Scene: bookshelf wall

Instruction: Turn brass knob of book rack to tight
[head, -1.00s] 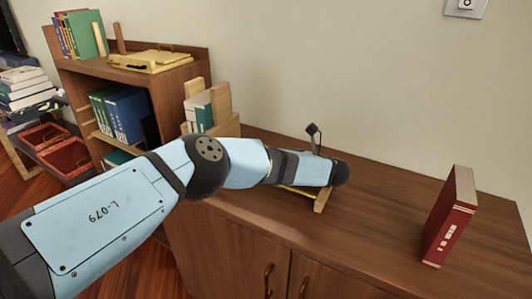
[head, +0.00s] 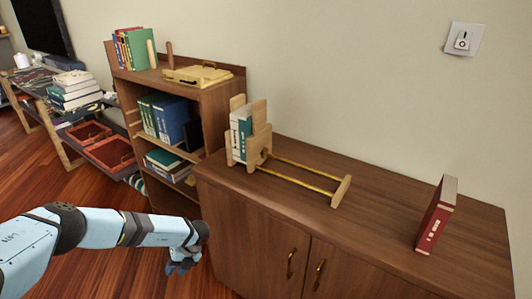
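The wooden book rack stands on the brown cabinet top, with two brass rails (head: 305,181) running to a low wooden end piece (head: 341,191) at right. Its tall wooden uprights (head: 259,140) are at the left end, with green-and-white books (head: 241,130) upright between them. A small brass-coloured spot shows by the right upright, too small to tell whether it is the knob. My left gripper (head: 183,266) hangs low in front of the cabinet, left of and below the rack, apart from it. Its fingers are too small to tell open from shut. My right gripper is out of view.
A red book (head: 436,215) stands alone on the right of the cabinet top (head: 385,230). A shelf unit (head: 210,105) with books and a yellow tray (head: 197,75) adjoins at left. Red bins (head: 112,153) sit farther left. The cabinet top between rack and red book is clear.

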